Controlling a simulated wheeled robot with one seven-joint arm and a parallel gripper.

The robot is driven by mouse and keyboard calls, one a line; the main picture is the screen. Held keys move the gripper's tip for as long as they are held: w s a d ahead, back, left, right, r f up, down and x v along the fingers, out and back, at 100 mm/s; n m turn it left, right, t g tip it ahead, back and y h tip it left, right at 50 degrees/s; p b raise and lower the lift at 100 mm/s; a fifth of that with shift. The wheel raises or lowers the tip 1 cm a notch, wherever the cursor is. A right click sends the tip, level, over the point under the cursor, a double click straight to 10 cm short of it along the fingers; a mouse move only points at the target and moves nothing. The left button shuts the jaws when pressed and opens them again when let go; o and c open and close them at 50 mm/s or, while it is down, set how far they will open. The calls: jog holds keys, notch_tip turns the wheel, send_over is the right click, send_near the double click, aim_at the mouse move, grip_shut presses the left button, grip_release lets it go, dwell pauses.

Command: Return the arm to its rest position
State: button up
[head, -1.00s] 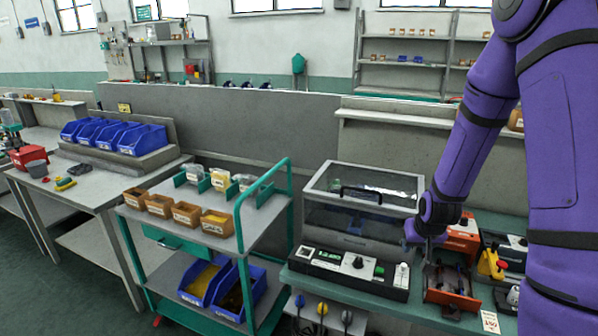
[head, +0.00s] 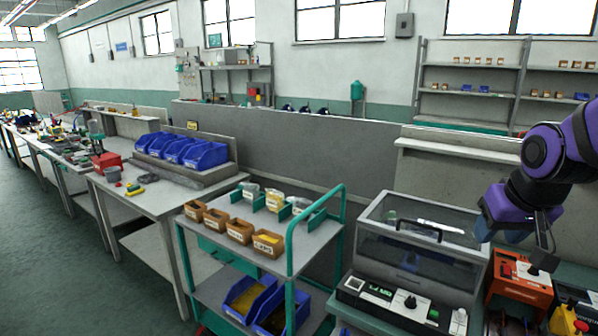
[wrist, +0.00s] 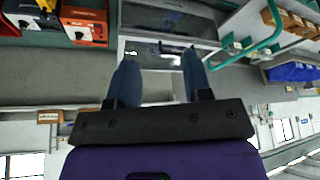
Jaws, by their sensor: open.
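My purple arm comes in from the right edge of the head view. My gripper (head: 503,232) is raised beside the upper right of the clear-lidded grey box (head: 432,215) on the bench, and the orange device (head: 519,277) stands to its lower right. In the wrist view my gripper (wrist: 158,62) shows two blue fingers spread apart with nothing between them. The lidded box also shows beyond the fingers in the wrist view (wrist: 168,20). The arm partly hides what is behind it.
A control panel (head: 397,303) lies in front of the lidded box. A green-framed cart (head: 291,250) with orange and blue bins stands to its left. Further left is a bench (head: 160,203) with blue bins (head: 182,150). A grey partition (head: 300,148) runs behind.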

jog(key=s+a+r, duration=0.2)
jog(key=s+r, duration=0.1)
jog(key=s, duration=0.4)
jog(key=s+a+r+n, duration=0.1)
jog(key=s+r, duration=0.3)
jog(key=s, duration=0.3)
jog(key=shift+a+r+y, duration=0.2)
jog(key=shift+a+y, duration=0.1)
jog(key=shift+a, duration=0.05)
jog(key=shift+o, duration=0.8)
jog(key=shift+w, duration=0.15)
dwell(2.0)
